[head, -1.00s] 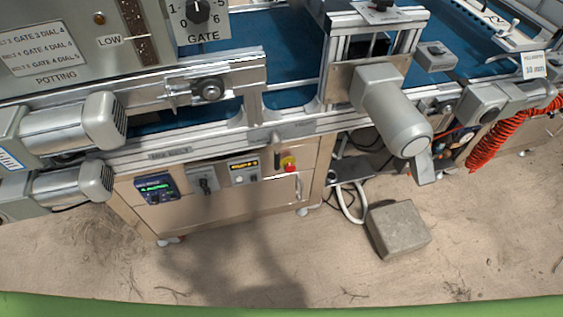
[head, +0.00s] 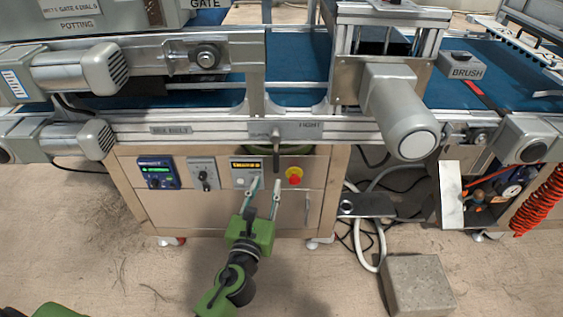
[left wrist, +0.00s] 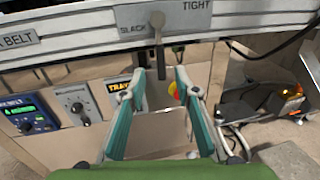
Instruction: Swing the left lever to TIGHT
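The lever (head: 277,143) is a small grey handle on the machine's front rail. It hangs almost straight down from its pivot. In the left wrist view the lever (left wrist: 159,45) hangs between the SLACK mark (left wrist: 133,24) on its left and the TIGHT mark (left wrist: 197,6) on its right. My left gripper (head: 266,183) is open below the rail, pointing up at the lever. In the left wrist view the lever's lower end shows between the open fingertips of my left gripper (left wrist: 160,76); I cannot tell whether they touch it. My right gripper is not in view.
A control panel with a blue display (head: 158,173), a dial (head: 203,174) and a red stop button (head: 293,176) sits behind and below the lever. A grey motor (head: 402,112) juts out to the right. A concrete block (head: 419,284) lies on the floor.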

